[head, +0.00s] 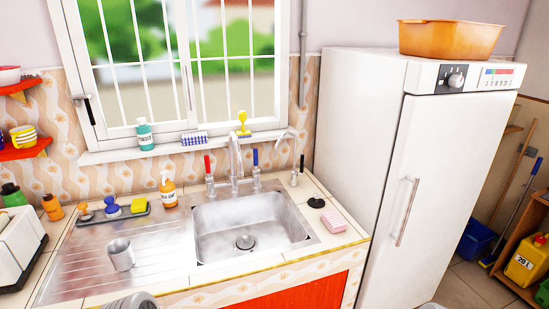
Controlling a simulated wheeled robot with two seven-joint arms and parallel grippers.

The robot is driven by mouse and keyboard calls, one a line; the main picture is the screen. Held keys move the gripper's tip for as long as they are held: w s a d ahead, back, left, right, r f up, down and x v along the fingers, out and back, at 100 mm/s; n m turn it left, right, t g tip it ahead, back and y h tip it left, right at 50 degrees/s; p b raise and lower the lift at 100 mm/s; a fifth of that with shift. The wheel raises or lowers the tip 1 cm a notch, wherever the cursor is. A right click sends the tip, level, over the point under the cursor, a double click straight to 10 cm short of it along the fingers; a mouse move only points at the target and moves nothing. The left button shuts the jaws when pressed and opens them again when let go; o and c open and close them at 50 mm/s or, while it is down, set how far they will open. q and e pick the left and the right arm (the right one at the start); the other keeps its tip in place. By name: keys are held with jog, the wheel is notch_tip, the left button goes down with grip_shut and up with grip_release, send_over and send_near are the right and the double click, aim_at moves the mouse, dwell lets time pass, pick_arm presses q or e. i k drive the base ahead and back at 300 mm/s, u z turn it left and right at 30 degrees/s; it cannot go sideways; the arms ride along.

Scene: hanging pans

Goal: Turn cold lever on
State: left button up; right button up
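The cold lever (255,158) is blue and stands upright on its metal valve to the right of the main tap. The hot lever (207,165) is red and also stands upright, on the valve left of the tap. The curved metal tap (234,158) rises between them behind the steel sink (243,228). I see no water running from it. Neither gripper is clearly visible. A grey rounded part, probably of my own body, shows at the bottom edge left of centre. Nothing touches the levers.
A metal cup (120,254) stands on the drainboard (85,262). An orange soap bottle (168,190) stands behind the sink's left side. A pink sponge (333,220) and black plug (316,203) lie at its right. The tall white fridge (350,150) borders the counter's right. Space above the basin is clear.

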aim_at(256, 170)
jog(key=z, duration=1.15)
jog(key=i, duration=1.25)
jog(key=u, duration=2.15)
